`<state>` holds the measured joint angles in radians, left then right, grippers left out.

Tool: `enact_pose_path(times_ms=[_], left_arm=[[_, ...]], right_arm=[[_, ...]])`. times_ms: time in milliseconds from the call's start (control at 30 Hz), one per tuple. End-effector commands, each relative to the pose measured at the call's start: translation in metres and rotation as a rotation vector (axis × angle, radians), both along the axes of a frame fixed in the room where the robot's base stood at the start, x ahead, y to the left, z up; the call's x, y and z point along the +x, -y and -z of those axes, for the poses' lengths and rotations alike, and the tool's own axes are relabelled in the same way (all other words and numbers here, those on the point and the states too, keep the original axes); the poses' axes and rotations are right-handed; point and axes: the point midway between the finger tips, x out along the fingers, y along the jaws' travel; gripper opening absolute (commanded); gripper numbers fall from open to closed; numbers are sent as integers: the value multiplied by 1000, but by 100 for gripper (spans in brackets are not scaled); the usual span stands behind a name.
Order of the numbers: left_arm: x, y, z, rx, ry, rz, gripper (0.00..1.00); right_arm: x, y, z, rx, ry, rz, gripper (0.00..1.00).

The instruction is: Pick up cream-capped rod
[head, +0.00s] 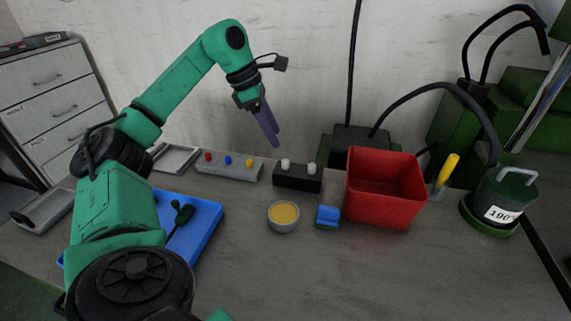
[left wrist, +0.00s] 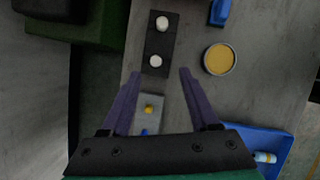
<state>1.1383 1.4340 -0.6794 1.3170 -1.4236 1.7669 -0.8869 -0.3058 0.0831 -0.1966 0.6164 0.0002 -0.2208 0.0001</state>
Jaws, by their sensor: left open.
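Two rods with whitish-cream caps stand in a black block (head: 297,182) on the bench; the left cap (head: 285,163) and the right cap (head: 311,168) show in the head view. The left wrist view shows both caps from above, one farther (left wrist: 162,22) and one nearer (left wrist: 156,61). My left gripper (head: 273,141) has purple fingers, is open and empty, and hangs above the bench, over the block area. In the left wrist view its fingertips (left wrist: 159,72) lie either side of the nearer cap, but at a height above it. My right gripper is not in view.
A grey block (head: 230,172) with red, blue and yellow caps stands left of the black block. A bowl of yellow material (head: 284,216), a blue-topped block (head: 327,216) and a red bin (head: 385,215) are nearby. A blue tray (head: 208,232) lies at left.

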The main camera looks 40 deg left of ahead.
Motion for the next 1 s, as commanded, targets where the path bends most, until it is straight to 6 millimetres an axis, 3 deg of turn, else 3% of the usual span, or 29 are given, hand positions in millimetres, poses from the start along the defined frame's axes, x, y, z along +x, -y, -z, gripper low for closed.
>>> enact_pose_path(times_ms=[33,233,433,700,733,867,900,1000], left_arm=[[2,3,15,1,-4,0,62],[10,8,39,-1,-2,-2,62],[17,11,75,-1,-2,0,62],[20,14,82,0,1,-1,62],[20,14,82,0,1,-1,54],[20,14,82,0,1,-1,4],[20,14,82,0,0,-1,0],[20,14,82,0,1,-1,0]], right_arm=[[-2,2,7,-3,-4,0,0],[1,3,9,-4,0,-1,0],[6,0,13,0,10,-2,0],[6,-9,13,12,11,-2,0],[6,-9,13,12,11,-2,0],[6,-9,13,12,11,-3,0],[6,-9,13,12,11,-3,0],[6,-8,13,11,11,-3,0]])
